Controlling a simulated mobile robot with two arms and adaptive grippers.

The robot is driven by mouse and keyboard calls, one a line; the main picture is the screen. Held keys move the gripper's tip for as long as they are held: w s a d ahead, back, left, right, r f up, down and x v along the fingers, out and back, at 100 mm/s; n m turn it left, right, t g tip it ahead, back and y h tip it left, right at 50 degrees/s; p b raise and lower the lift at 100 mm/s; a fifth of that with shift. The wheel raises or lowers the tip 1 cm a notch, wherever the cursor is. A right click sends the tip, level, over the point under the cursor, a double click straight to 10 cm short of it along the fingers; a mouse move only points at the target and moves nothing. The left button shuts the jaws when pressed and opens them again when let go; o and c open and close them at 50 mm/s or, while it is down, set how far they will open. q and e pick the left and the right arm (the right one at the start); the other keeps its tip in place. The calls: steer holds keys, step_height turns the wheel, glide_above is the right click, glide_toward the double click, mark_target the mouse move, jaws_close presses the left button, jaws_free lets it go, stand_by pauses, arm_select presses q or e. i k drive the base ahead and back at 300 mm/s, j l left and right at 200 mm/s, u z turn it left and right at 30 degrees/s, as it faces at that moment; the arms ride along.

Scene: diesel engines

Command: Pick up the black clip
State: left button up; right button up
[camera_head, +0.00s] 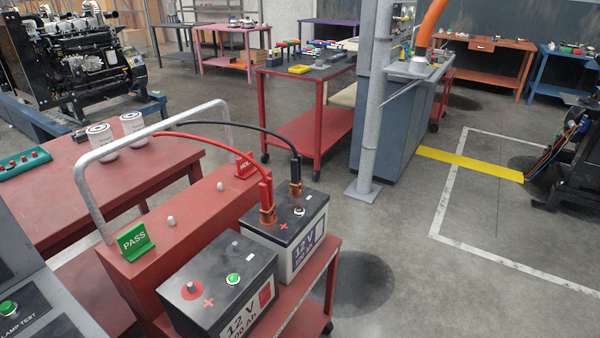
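The black clip (296,170) stands upright over the far 12 V battery (275,236), with copper-coloured jaws at its lower end. Its jaws are at or just behind the post with the white ring; I cannot tell if they grip a terminal. A black cable (240,127) arcs from the clip to the left. A red clip (266,188) stands to its left beside the red plus mark, on a red cable (215,126). Neither of my grippers shows in the head view.
The near 12 V battery (217,280) shares the red cart (318,290). A red box with a grey handle bar (91,190) and a green PASS sign (135,242) stands left. A grey post (372,100) rises behind.

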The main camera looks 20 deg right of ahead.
mark_target(295, 186)
steer(key=i+l+u, duration=0.1)
steer(key=l, duration=0.5)
steer(key=i+l+u, duration=0.15)
steer(key=l, duration=0.45)
steer(key=i+l+u, duration=0.1)
steer(key=l, duration=0.5)
steer(key=i+l+u, duration=0.15)
steer(key=l, duration=0.45)
